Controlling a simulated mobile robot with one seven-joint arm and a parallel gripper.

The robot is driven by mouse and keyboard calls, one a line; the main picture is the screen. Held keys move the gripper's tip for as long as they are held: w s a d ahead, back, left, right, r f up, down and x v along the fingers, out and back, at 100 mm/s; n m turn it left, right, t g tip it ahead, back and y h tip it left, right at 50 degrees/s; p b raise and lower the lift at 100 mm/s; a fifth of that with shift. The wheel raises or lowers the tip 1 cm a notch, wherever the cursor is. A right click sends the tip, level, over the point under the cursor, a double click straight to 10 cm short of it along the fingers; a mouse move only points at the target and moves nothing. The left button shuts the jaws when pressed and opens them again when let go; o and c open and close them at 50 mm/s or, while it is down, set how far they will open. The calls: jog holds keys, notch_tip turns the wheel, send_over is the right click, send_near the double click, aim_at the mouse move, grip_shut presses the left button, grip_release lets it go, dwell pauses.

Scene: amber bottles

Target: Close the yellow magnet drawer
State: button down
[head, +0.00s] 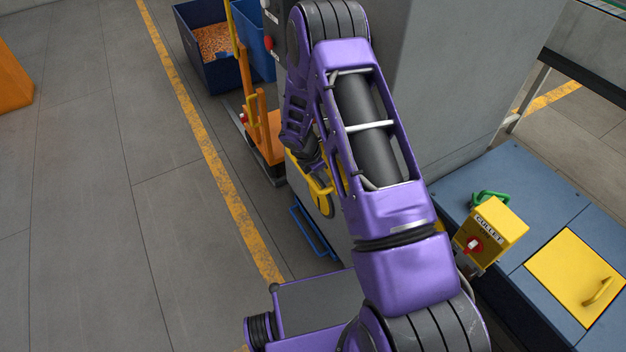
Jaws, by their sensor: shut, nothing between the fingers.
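A yellow part with a rounded front (321,197) sticks out from the side of the grey cabinet, left of my forearm. It looks like the magnet drawer, but my arm covers much of it, so how far it stands open cannot be told. My gripper (315,168) is at the end of my purple wrist, pointing down close above this yellow part. The fingers are small and partly hidden. They appear shut and empty, and whether they touch the yellow part is unclear.
An orange post stand (262,135) and a dark blue bin of orange bits (205,62) stand behind. A blue rail (312,232) is low by the cabinet. At right are a yellow box with a red knob (497,228) and a yellow lid (570,268).

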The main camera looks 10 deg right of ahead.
jog(key=shift+d, duration=0.1)
dwell(0.3)
jog(key=a, duration=0.2)
jog(key=s+a, duration=0.1)
jog(key=a, duration=0.1)
jog(key=shift+a+b, duration=0.1)
jog(key=shift+b, duration=0.25)
jog(key=w+p+v, duration=0.1)
jog(key=p+v, duration=0.1)
jog(key=v, duration=0.7)
jog(key=n+t+h+b, duration=0.1)
jog(key=n+h, duration=0.4)
jog(key=n, duration=1.3)
send_near(315, 186)
jog(key=d+f, duration=0.1)
jog(key=d, duration=0.1)
jog(key=d+f+b, duration=0.1)
jog(key=s+d+f, duration=0.1)
jog(key=d, duration=0.1)
jog(key=shift+s+d+f+b, duration=0.1)
jog(key=shift+d+f+b, duration=0.2)
jog(key=shift+b, duration=0.1)
jog(key=shift+w+d, duration=0.2)
jog(key=shift+d, duration=0.4)
jog(key=shift+w+d, duration=0.15)
jog(key=shift+d, duration=0.45)
jog(key=shift+w+d, duration=0.25)
jog(key=shift+d, duration=0.55)
